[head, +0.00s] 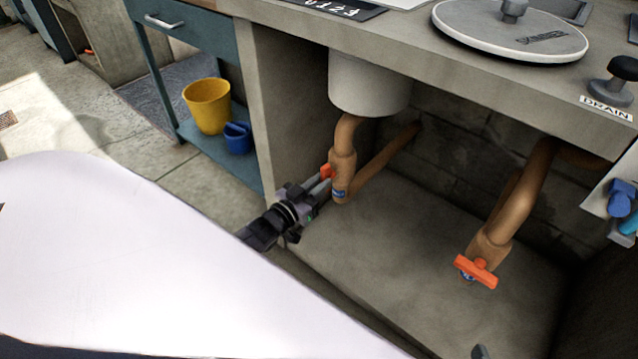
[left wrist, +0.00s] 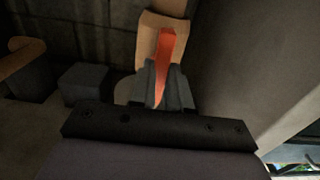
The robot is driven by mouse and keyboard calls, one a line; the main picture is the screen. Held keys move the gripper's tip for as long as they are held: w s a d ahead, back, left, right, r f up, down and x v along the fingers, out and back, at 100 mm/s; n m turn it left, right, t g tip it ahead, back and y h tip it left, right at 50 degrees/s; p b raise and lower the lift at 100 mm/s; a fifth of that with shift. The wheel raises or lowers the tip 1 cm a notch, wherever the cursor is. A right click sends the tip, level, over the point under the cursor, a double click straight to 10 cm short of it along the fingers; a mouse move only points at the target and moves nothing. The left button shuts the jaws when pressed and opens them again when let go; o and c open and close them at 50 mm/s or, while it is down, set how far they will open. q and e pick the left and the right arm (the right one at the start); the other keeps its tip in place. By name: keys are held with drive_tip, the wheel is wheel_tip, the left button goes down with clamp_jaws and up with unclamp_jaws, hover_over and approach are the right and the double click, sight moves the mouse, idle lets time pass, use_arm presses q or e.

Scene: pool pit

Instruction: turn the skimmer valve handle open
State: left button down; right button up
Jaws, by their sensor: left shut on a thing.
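A red lever handle (head: 327,172) sits on the left brown pipe valve (head: 342,180) below a white cylinder (head: 368,85) under the counter. My left gripper (head: 322,186) reaches in from the left and is shut on this handle. In the left wrist view the red handle (left wrist: 165,55) stands up between the grey fingers (left wrist: 160,92), its lower end between them. The fingers hide part of the valve body behind. A second red handle (head: 477,272) lies across the right pipe's valve, apart from my gripper.
The concrete pit wall (head: 275,110) stands close on the left of my gripper. The counter (head: 420,50) overhangs the pipes. The pit floor (head: 400,250) between the two valves is mostly clear. A yellow bucket (head: 207,105) stands on a shelf outside.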

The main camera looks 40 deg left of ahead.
use_arm(q)
drive_tip(key=shift+w+r, duration=0.1)
drive_tip(key=c, duration=1.1)
unclamp_jaws()
drive_tip(key=shift+s+a+p, duration=0.15)
drive_tip(key=shift+s+p, duration=0.45)
drive_tip(key=shift+s, duration=1.2)
drive_tip(key=shift+s+a+p, duration=0.15)
drive_tip(key=shift+s+p, duration=0.45)
drive_tip(key=shift+s, duration=1.2)
use_arm(e)
drive_tip(key=shift+s+d+r+n+h, duration=0.15)
drive_tip(key=shift+s+d+h, duration=0.1)
drive_tip(key=shift+d, duration=0.3)
drive_tip(key=shift+s+d+r+n+h, duration=0.15)
drive_tip(key=shift+d+h, duration=0.1)
drive_tip(key=shift+d, duration=0.25)
